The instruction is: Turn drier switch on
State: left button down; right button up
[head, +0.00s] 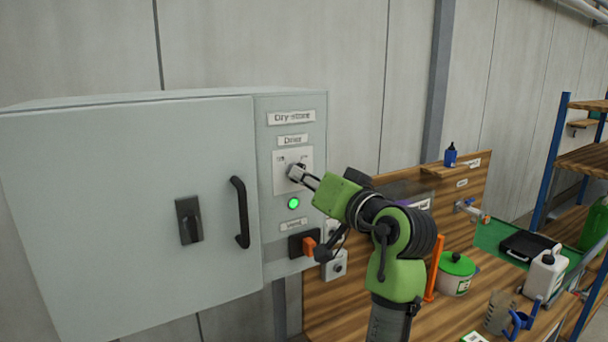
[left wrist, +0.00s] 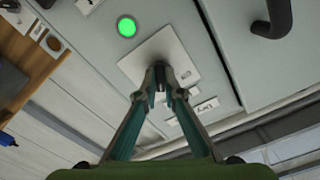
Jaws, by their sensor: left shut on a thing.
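The drier switch (head: 294,170) sits on a pale plate (head: 280,182) under the "Drier" label (head: 293,141) on the grey dry-store cabinet. My left gripper (head: 299,174) is at the plate, shut on the switch knob. The left wrist view shows the fingers (left wrist: 160,78) closed together at the plate (left wrist: 182,57). The knob is mostly hidden by the fingertips, so its angle cannot be read. A green lamp (head: 293,203) below the plate is lit, and it also shows in the left wrist view (left wrist: 127,27). My right gripper is not in view.
The cabinet door has a black handle (head: 241,212) and a dark latch (head: 188,220). An orange lever (head: 309,247) sits below the lamp. At right, a wooden bench holds a green-lidded pot (head: 456,272), a jug (head: 498,312) and a white bottle (head: 545,274).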

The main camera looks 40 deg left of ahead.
pick_arm(q)
jog(key=shift+r+m+p, duration=0.15)
jog(key=shift+m+p, duration=0.3)
jog(key=shift+m, duration=0.85)
jog(key=c, duration=2.2)
grip_release()
jog(key=shift+d, duration=0.1)
jog(key=shift+o, duration=0.2)
notch_tip(320, 180, up, 10)
jog(key=shift+f, duration=0.1)
jog(key=shift+w, duration=0.1)
